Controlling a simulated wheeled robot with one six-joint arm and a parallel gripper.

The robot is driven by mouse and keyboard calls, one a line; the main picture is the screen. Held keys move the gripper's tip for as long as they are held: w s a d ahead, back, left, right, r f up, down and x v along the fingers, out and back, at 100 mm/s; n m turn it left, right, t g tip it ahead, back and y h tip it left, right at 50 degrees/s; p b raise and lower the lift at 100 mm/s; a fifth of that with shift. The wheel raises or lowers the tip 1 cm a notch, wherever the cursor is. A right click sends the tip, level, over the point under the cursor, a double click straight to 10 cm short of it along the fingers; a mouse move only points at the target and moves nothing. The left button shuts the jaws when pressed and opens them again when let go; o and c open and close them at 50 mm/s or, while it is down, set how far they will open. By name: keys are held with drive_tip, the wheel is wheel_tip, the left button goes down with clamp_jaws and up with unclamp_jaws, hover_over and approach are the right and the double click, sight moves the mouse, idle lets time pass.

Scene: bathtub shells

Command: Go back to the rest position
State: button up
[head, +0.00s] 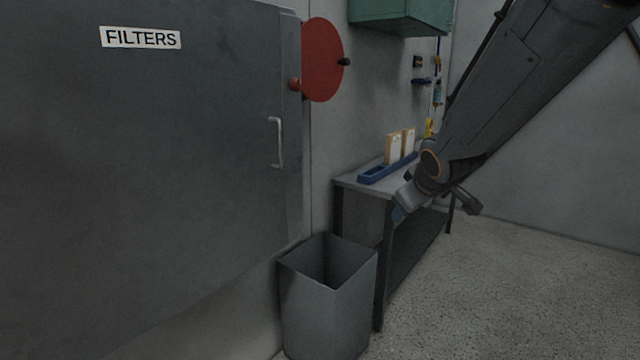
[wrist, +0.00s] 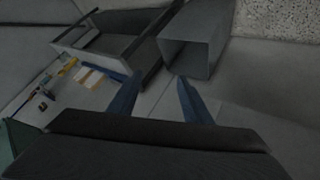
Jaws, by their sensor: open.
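My gripper (wrist: 158,98) shows in the wrist view as two dark blue fingers spread apart, with nothing between them. In the head view my arm comes down from the upper right, and the gripper (head: 398,212) hangs in front of the table's near end, above and right of the bin. The fingertips are small and partly hard to make out there.
A grey cabinet marked FILTERS (head: 140,190) with a red disc (head: 322,60) fills the left. A green box (head: 400,18) hangs above. Floor at right is clear.

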drive_tip(key=s+f+m+g+p, duration=0.1)
drive_tip(key=s+f+m+g, duration=0.2)
drive_tip(key=s, duration=1.1)
drive_tip(key=s+a+f+m+g+p, duration=0.1)
drive_tip(key=s+f+m+g, duration=0.3)
drive_tip(key=s, duration=1.1)
wheel_tip(320, 180, down, 4)
drive_tip(key=shift+g+p, duration=0.65)
drive_tip(key=shift+g, duration=0.55)
drive_tip(key=shift+a, duration=0.1)
